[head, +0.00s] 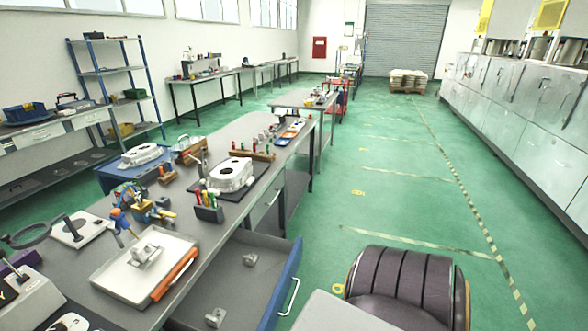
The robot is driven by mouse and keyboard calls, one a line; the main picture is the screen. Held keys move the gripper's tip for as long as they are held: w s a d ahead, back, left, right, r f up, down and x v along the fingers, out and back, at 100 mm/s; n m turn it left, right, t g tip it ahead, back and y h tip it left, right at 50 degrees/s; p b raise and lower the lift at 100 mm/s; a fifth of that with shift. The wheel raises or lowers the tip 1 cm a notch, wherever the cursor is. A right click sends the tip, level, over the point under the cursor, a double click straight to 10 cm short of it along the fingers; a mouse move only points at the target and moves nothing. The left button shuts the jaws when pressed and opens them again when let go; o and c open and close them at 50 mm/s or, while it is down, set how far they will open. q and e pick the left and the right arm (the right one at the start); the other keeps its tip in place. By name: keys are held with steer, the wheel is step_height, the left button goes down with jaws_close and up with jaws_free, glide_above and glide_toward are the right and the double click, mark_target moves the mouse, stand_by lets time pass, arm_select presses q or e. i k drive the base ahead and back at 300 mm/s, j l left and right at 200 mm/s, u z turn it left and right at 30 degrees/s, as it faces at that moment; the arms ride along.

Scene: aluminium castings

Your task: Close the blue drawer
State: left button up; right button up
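The blue drawer (286,283) stands pulled out from the right side of the grey workbench, low in the head view. Its front panel is blue, with a pale bar handle (290,297) on the outer face. Inside the drawer lie two small grey metal parts, one toward the back (250,259) and one nearer (215,318). The drawer's near end is cut off by the bottom edge of the picture. Neither of my grippers is in view.
The workbench (230,236) carries castings, tools and a white tray (130,278) with an orange-handled tool beside it. A dark padded seat (405,283) stands to the right of the drawer. Green floor (370,220) lies open beyond the seat.

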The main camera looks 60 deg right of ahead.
mark_target(254, 299)
steer(key=z, duration=1.75)
